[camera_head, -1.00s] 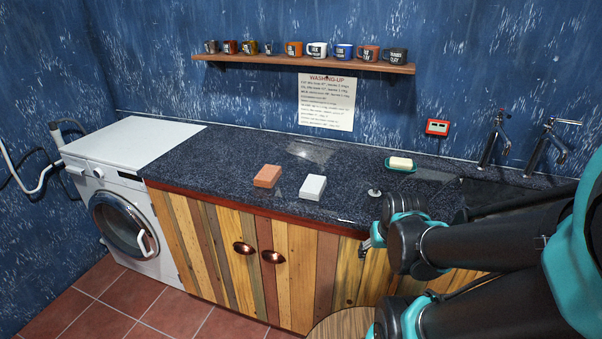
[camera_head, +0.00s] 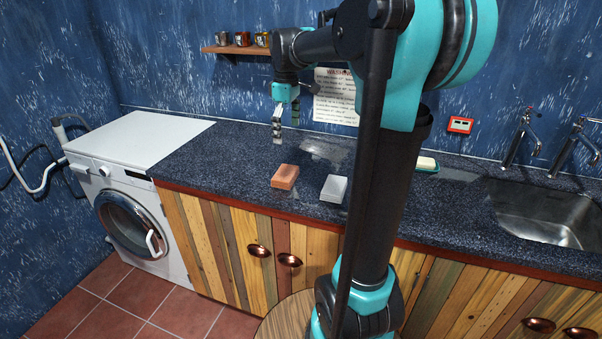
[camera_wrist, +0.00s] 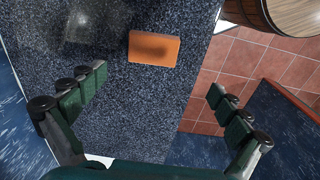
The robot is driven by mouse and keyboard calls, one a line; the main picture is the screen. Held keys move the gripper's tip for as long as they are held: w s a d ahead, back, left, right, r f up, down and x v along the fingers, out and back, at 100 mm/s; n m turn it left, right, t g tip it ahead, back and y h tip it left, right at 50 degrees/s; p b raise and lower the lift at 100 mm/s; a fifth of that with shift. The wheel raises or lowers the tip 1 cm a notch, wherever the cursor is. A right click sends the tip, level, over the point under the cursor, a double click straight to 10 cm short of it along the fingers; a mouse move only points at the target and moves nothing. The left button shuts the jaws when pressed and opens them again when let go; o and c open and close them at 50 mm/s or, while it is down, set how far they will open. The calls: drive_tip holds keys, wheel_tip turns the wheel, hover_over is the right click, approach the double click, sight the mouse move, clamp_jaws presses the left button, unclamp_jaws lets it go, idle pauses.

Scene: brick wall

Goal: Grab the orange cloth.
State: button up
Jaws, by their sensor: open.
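The orange cloth (camera_head: 285,177) is a flat, brick-shaped folded block lying on the dark speckled countertop near its front edge. It also shows in the wrist view (camera_wrist: 154,48), at the top middle. My gripper (camera_head: 286,127) hangs above the counter with its fingers pointing down, and appears above and a little behind the cloth. In the wrist view my gripper (camera_wrist: 157,84) is open and empty, with its fingers wide apart at left and right. The cloth lies beyond the fingertips, apart from them.
A light grey block (camera_head: 334,188) lies just right of the cloth. My arm hides part of the counter. A sink (camera_head: 550,215) is at the right, and a washing machine (camera_head: 130,225) at the left. A shelf with mugs (camera_head: 225,50) hangs behind. Counter left of the cloth is clear.

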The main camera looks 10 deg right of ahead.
drive_tip(key=w+r+n, duration=0.1)
drive_tip(key=r, duration=0.1)
hover_over(289, 173)
drive_tip(key=f, duration=1.2)
drive_tip(key=shift+s+d, duration=0.15)
drive_tip(key=shift+d, duration=0.1)
drive_tip(key=shift+w+a+f, duration=0.1)
drive_tip(key=shift+f, duration=1.25)
drive_tip(key=shift+w+a+f, duration=0.1)
drive_tip(key=shift+f, duration=1.25)
drive_tip(key=c, duration=0.7)
